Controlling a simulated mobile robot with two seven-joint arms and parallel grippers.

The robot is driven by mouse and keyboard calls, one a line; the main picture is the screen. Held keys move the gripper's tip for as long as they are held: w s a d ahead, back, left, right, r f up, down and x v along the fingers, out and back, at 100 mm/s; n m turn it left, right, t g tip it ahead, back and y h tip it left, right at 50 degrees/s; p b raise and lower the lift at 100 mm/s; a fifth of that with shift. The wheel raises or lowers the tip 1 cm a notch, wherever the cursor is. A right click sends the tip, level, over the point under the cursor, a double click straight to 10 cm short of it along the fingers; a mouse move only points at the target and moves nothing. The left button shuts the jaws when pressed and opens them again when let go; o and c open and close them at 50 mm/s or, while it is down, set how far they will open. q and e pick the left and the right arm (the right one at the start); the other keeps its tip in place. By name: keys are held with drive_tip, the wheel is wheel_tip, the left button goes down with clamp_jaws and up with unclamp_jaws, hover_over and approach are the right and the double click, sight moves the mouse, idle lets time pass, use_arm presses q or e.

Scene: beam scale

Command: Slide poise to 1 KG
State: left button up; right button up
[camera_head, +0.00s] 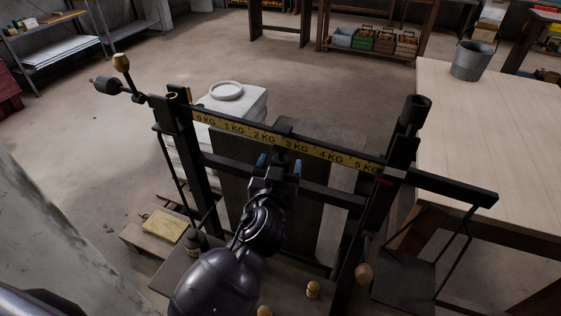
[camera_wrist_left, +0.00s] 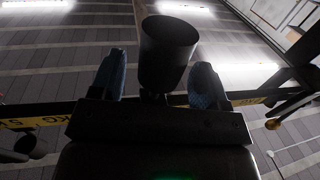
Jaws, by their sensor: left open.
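The beam scale's yellow strip (camera_head: 230,126) is marked from 0 KG at the left to 5 KG at the right. The dark poise (camera_head: 281,143) sits on the beam between the 2 KG and 3 KG marks. My left gripper (camera_head: 280,164) is just in front of and below it, with blue fingertips apart. In the left wrist view a dark cylinder, apparently the poise (camera_wrist_left: 168,55), shows between the open fingertips of my left gripper (camera_wrist_left: 157,85). Whether either finger touches it cannot be told. My right gripper is not in view.
A dark post (camera_head: 408,130) stands at the beam's right end, and a hanging pan (camera_head: 403,285) is below right. A wooden table (camera_head: 490,150) with a metal bucket (camera_head: 470,62) is at the right. A counterweight (camera_head: 107,85) is on the left end.

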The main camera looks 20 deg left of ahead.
use_arm(q)
drive_tip(key=shift+w+a, duration=0.15)
drive_tip(key=shift+w, duration=0.55)
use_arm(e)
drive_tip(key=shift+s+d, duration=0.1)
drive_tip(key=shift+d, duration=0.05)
